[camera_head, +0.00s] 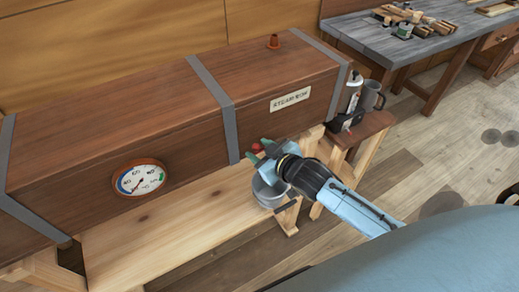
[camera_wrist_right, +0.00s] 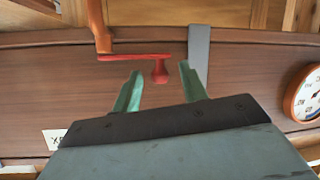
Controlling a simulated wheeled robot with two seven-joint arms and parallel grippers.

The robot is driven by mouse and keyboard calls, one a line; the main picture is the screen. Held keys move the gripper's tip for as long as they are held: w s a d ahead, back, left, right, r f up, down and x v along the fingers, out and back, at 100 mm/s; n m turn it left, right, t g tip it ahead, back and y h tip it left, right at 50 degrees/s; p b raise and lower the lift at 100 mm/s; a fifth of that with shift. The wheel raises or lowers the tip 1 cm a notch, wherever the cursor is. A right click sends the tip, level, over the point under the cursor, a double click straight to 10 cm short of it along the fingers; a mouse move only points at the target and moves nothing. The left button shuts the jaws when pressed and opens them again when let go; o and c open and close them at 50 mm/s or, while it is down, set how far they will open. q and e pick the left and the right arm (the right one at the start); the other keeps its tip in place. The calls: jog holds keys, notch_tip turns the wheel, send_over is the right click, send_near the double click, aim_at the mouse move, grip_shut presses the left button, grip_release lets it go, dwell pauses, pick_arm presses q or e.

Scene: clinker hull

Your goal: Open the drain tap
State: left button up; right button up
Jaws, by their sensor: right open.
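The drain tap shows best in the right wrist view: a copper-orange pipe (camera_wrist_right: 98,25) with a thin red lever (camera_wrist_right: 130,57) ending in a red knob (camera_wrist_right: 160,72). In the head view only a bit of the red knob (camera_head: 256,148) shows at the front of the steam box (camera_head: 150,110); the gripper hides the rest of the tap. My right gripper (camera_head: 260,152) is open, its green fingers pointing at the box. In the wrist view the knob appears between the fingertips, with space on both sides; I cannot tell its exact depth. My left gripper is out of view.
A grey metal bucket (camera_head: 268,190) is just below my right gripper. A round gauge (camera_head: 140,179) is on the box front, above a pale plank (camera_head: 150,235). A small stand (camera_head: 372,125) with a mug (camera_head: 373,96) is at the box's right end. A workbench (camera_head: 355,32) stands behind.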

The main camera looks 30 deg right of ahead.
jog(key=shift+w+a, duration=0.1)
jog(key=shift+w, duration=0.15)
jog(key=shift+f, duration=0.1)
grip_shut()
jog(key=shift+s, duration=0.1)
